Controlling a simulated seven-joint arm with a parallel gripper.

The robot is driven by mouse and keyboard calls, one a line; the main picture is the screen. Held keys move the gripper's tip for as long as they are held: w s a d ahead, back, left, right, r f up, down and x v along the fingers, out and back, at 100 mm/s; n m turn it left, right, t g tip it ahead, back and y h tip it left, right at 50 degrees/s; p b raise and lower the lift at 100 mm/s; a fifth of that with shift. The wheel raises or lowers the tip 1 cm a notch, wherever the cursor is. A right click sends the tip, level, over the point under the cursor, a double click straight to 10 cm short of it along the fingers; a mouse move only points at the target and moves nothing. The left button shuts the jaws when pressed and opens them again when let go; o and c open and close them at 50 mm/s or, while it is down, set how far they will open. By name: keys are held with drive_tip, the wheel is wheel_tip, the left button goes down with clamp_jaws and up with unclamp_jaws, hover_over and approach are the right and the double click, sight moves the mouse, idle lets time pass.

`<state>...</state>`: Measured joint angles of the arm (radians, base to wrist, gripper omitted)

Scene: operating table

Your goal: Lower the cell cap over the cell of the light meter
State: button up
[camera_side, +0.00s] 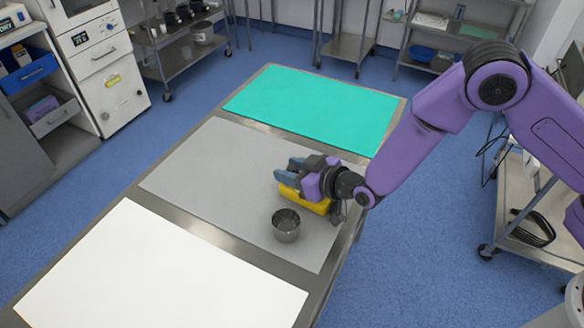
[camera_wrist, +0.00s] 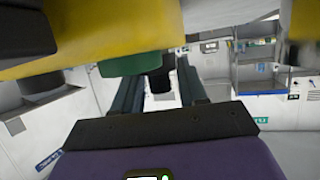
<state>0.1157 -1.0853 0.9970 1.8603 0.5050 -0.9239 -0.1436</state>
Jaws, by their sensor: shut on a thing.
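The yellow light meter (camera_side: 305,199) lies on the grey middle section of the table. My gripper (camera_side: 287,169) is above it in the side view, its blue-grey fingers pointing left. In the wrist view, the meter's yellow body (camera_wrist: 120,30) fills the top, with a green round part (camera_wrist: 130,65) on it close to the fingers. My fingers are shut on a small dark piece (camera_wrist: 160,82), which looks like the cell cap. It is hidden in the side view. I cannot tell which part is the cell, or whether the cap touches the meter.
A metal cup (camera_side: 286,226) stands on the grey surface just in front of the meter. A teal mat (camera_side: 315,105) lies at the back and a white one (camera_side: 150,275) at the front. The grey area (camera_side: 205,175) left of my gripper is clear.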

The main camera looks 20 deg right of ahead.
drive_tip(key=o, duration=1.1)
drive_tip(key=shift+s, duration=0.1)
drive_tip(key=v, duration=1.7)
drive_tip(key=shift+s, duration=0.2)
